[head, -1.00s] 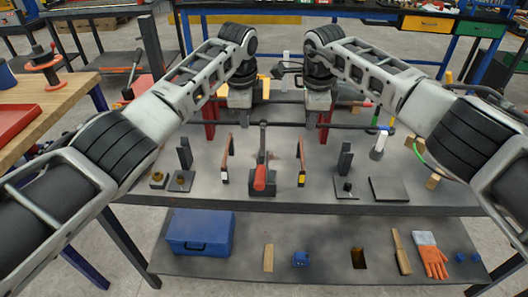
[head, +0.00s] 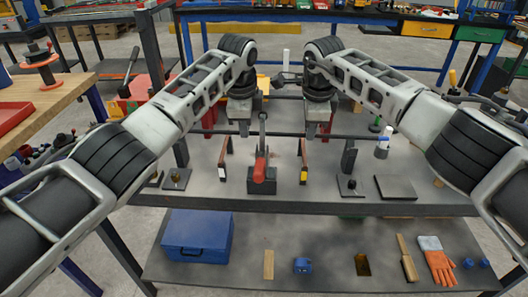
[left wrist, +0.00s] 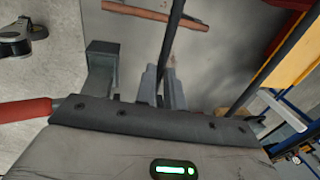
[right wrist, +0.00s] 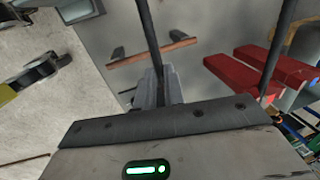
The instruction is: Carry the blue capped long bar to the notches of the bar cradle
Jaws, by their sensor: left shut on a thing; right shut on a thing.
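A long dark bar (head: 280,135) runs left to right across the table, held by both hands. My left gripper (head: 239,127) is shut on it at left of centre, and my right gripper (head: 314,130) at right of centre. The bar shows between the fingers in the left wrist view (left wrist: 174,40) and the right wrist view (right wrist: 149,35). A blue patch shows near its right end, but I cannot tell if it is the cap. Dark uprights, seemingly the cradle, stand at left (head: 180,150) and right (head: 348,158); their notches are too small to make out.
A red-handled clamp (head: 262,172) stands between two brown strips (head: 225,160) (head: 304,160). A white bottle (head: 383,146) is near the bar's right end. The lower shelf holds a blue box (head: 198,235) and gloves (head: 437,260).

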